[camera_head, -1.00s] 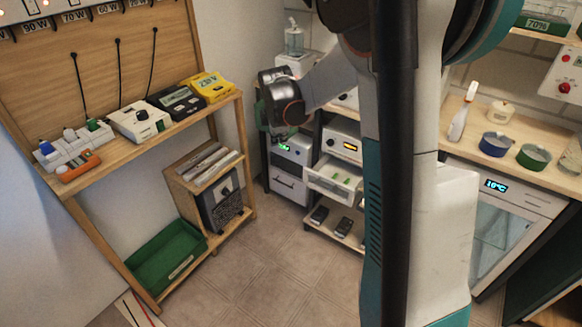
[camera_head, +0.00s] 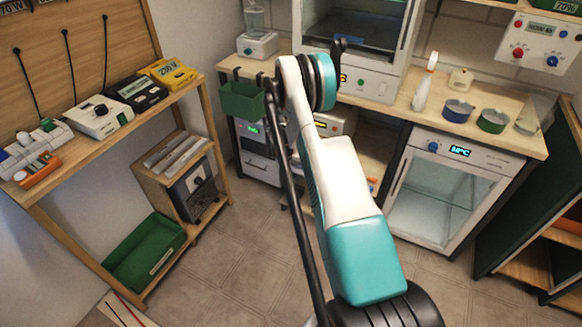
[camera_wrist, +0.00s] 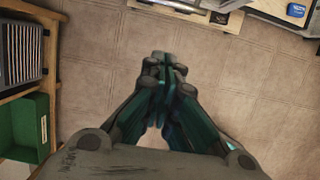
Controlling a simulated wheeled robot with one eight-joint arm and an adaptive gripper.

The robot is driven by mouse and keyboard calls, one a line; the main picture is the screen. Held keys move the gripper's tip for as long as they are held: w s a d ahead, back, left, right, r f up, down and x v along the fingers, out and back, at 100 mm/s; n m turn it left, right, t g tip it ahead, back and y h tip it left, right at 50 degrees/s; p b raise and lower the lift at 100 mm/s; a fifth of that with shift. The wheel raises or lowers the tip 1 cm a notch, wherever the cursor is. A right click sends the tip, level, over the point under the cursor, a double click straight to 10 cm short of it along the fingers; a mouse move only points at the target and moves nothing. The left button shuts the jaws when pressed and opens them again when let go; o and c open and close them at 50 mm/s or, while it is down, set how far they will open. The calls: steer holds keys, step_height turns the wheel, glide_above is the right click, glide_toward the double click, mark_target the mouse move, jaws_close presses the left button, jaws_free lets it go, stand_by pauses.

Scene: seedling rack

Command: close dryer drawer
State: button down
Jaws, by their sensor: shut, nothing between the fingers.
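My gripper (camera_wrist: 165,62) is shut and empty in the wrist view, pointing over bare tiled floor and touching nothing. It does not show in the head view. In the head view, a white unit with a green display (camera_head: 252,130) stands under the bench, and its lower drawer front (camera_head: 262,167) looks flush. To its right, a unit with an amber display (camera_head: 334,122) is partly covered by my arm. The pulled-out white drawer seen below it earlier is now mostly hidden behind my arm. I cannot tell which unit is the dryer.
A wooden rack on the left holds a green tray (camera_head: 145,255), also in the wrist view (camera_wrist: 20,122). A green bin (camera_head: 242,101) hangs at the bench edge. A glass-door cabinet (camera_head: 450,190) stands right. The tiled floor (camera_head: 235,270) between is clear.

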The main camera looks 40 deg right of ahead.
steer(key=w+d+f+b, duration=0.2)
steer(key=d+f+b, duration=0.3)
steer(key=f, duration=0.5)
steer(key=shift+w+d+f, duration=0.15)
steer(key=shift+w+d, duration=0.1)
steer(key=shift+d, duration=0.45)
